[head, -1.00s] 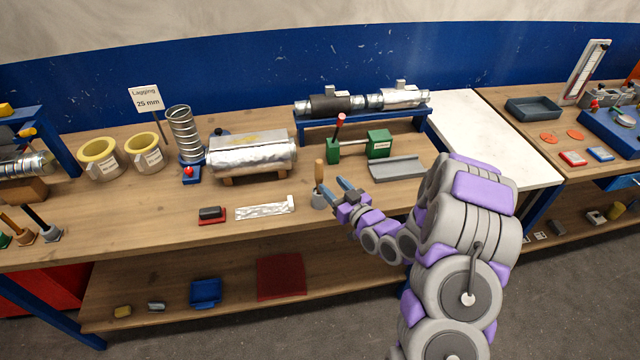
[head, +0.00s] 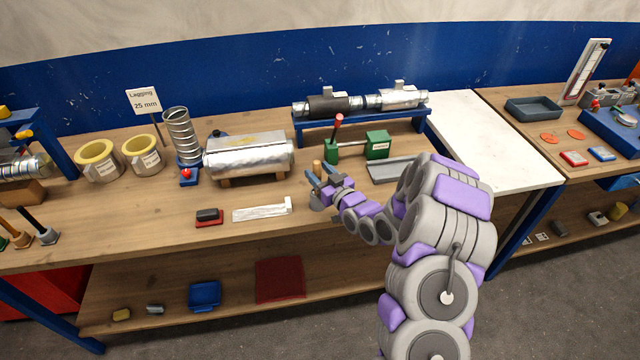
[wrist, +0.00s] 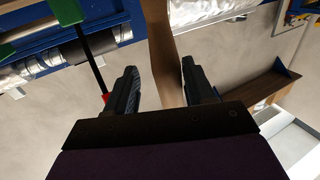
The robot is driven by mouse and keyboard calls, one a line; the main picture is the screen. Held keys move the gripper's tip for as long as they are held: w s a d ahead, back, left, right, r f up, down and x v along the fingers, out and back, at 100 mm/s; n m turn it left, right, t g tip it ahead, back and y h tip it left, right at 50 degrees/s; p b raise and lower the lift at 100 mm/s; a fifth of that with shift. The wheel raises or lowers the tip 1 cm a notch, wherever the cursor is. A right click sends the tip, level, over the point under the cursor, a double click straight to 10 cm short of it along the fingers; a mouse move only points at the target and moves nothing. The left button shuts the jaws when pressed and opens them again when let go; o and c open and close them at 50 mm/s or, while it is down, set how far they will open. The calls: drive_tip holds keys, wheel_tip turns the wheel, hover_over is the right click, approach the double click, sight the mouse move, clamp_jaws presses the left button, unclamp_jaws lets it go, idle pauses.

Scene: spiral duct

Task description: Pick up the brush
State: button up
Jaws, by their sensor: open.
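The brush (head: 317,165) stands upright with its wooden handle up, in or on a small grey base (head: 317,203) on the wooden bench. I cannot tell whether the base is a pot or part of the brush. My gripper (head: 319,177) is open at the handle, with a blue-grey finger on either side. In the wrist view the wooden handle (wrist: 163,55) runs between the two dark fingers of my gripper (wrist: 160,80), with a gap visible on the left side. The fingers hide part of the handle in the head view.
A green clamp with a red-tipped lever (head: 335,135) stands behind the brush. A grey channel piece (head: 392,169) lies to the right. A foil strip (head: 260,213) and a red-based block (head: 209,217) lie to the left. A foil-wrapped duct (head: 248,157) is at back left.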

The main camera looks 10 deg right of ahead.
drive_tip(key=shift+a, duration=0.55)
drive_tip(key=shift+c, duration=1.1)
drive_tip(key=shift+a, duration=0.25)
drive_tip(key=c, duration=0.3)
drive_tip(key=shift+d, duration=0.55)
clamp_jaws()
